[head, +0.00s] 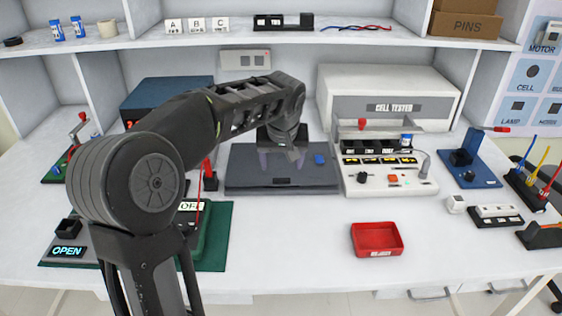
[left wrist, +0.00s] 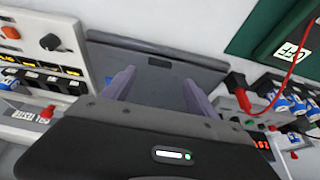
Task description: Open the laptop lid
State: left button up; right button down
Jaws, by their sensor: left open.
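The laptop (head: 240,178) is a dark grey flat slab in the middle of the table, and its lid looks shut. A small dark rectangle shows near its front edge. It also shows in the left wrist view (left wrist: 205,63), beyond my fingers. My left gripper (head: 281,160) is over the laptop, with its two greyish-purple fingers pointing down. In the left wrist view the gripper (left wrist: 160,77) is open, with its fingers wide apart and nothing between them. I cannot tell whether the fingertips touch the lid. My left arm and hand hide the laptop's back edge. My right gripper is out of view.
A small blue object (head: 319,159) is at the laptop's right side. The cell tester (head: 388,187) stands close on the right. A green mat (head: 217,238) with an OFF sign is at front left. A red tray (head: 377,238) lies at front right. Table in front of the laptop is clear.

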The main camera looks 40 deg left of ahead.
aim_at(282, 179)
pick_arm(q)
jog(key=shift+r, duration=0.1)
jog(key=shift+b+x, duration=0.3)
jog(key=shift+x, duration=3.7)
grip_shut()
